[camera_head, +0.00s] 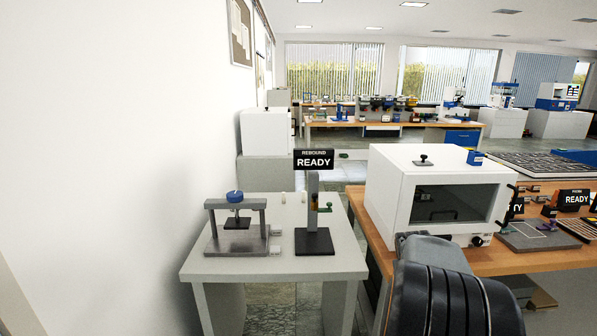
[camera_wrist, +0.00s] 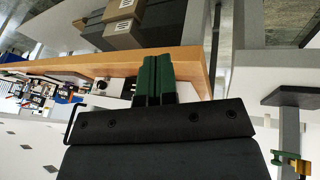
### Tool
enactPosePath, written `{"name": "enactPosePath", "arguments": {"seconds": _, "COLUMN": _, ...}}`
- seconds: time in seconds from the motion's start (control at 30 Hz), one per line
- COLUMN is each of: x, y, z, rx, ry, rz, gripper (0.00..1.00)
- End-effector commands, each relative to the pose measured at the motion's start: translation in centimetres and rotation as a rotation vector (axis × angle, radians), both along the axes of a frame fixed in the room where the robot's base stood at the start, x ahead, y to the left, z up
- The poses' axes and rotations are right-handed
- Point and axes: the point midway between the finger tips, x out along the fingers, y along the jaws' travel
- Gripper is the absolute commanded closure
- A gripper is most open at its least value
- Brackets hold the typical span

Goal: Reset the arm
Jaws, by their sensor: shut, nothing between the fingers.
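My gripper (camera_wrist: 158,80) shows in the wrist view. Its two green fingers are together, with nothing between them. The fingertips appear in front of the edge of a wooden bench (camera_wrist: 110,65); I cannot tell how far off they are. In the head view, a dark, rounded part of my arm (camera_head: 440,290) is at the lower right, in front of the white oven (camera_head: 385,205) and the wooden bench (camera_head: 490,262). The gripper itself cannot be made out there.
A grey table (camera_head: 245,268) at left holds a small press with a blue knob (camera_head: 234,197) and a post stand with a "REBOUND READY" sign (camera_head: 314,160). A white wall (camera_head: 110,150) stands at far left. Brown boxes (camera_wrist: 122,20) show beyond the bench in the wrist view.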

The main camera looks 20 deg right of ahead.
Motion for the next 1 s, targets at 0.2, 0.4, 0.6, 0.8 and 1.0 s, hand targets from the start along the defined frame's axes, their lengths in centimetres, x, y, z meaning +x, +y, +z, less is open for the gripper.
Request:
{"name": "enactPosePath", "arguments": {"seconds": 0.2, "x": 0.5, "y": 17.4, "z": 2.1, "rx": 0.23, "ry": 0.029, "rz": 0.153, "gripper": 1.0}}
{"name": "enactPosePath", "arguments": {"seconds": 0.4, "x": -1.7, "y": 28.9, "z": 4.2, "rx": 0.314, "ry": 0.021, "rz": 0.395, "gripper": 1.0}}
{"name": "enactPosePath", "arguments": {"seconds": 0.6, "x": -2.0, "y": 33.6, "z": 7.0, "rx": 0.284, "ry": -0.039, "rz": 0.59, "gripper": 1.0}}
{"name": "enactPosePath", "arguments": {"seconds": 0.8, "x": -2.0, "y": 35.1, "z": 7.7, "rx": 0.278, "ry": -0.048, "rz": 0.657, "gripper": 1.0}}
{"name": "enactPosePath", "arguments": {"seconds": 1.0, "x": -2.0, "y": 35.2, "z": 7.7, "rx": 0.278, "ry": -0.048, "rz": 0.661, "gripper": 1.0}}
